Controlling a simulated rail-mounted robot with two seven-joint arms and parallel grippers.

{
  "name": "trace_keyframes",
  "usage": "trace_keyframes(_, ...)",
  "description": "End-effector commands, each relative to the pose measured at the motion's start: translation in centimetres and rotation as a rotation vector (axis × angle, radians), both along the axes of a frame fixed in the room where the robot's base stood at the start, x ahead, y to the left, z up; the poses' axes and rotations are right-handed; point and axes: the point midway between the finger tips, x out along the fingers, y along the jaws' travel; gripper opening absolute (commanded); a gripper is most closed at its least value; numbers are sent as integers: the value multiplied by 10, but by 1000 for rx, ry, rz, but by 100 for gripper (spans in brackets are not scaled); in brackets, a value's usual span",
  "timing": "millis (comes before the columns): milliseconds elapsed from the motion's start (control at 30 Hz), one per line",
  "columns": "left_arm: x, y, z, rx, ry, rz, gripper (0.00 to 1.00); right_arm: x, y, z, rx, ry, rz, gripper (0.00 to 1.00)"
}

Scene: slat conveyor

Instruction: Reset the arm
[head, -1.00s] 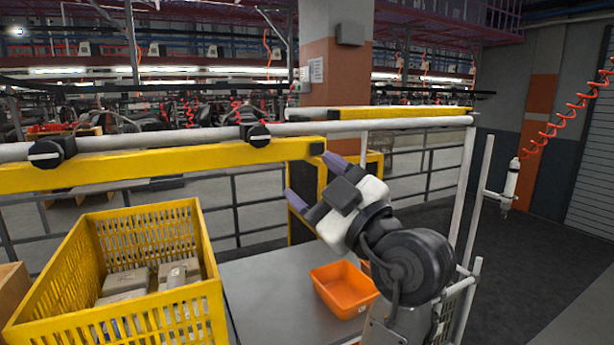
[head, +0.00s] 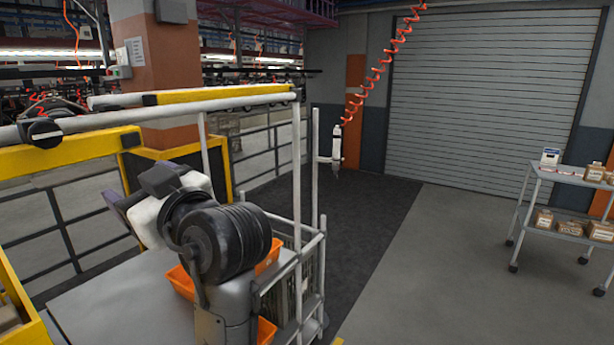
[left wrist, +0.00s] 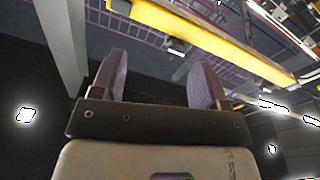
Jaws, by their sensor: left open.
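My left gripper (head: 118,205) is raised above the grey table in the head view, with its purple fingers pointing left. The arm's white and black wrist hides part of the fingers. In the left wrist view the two purple fingers (left wrist: 160,85) stand apart with nothing between them. My right gripper is in neither view.
White posts and a yellow rail (head: 70,152) frame the table. A cart (head: 560,178) with boxes stands right; the floor (head: 430,270) between is clear.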

Motion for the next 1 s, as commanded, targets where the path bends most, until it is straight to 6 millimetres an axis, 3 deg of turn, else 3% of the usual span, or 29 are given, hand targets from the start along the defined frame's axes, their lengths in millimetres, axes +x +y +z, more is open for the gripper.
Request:
trace_keyframes(267,-6,-22,2,6,124,-444,68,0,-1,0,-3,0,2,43)
trace_keyframes(367,-9,-29,-15,42,163,-590,68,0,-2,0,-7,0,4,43)
trace_keyframes(467,-11,-36,-52,76,224,-734,68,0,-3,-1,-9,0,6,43)
trace_keyframes(667,-26,-44,-160,83,373,-967,68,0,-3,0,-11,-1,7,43)
trace_keyframes(867,-63,-45,-274,21,543,-1099,68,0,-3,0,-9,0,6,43)
trace_keyframes(1000,-99,-39,-350,-35,688,-1131,68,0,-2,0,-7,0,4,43)
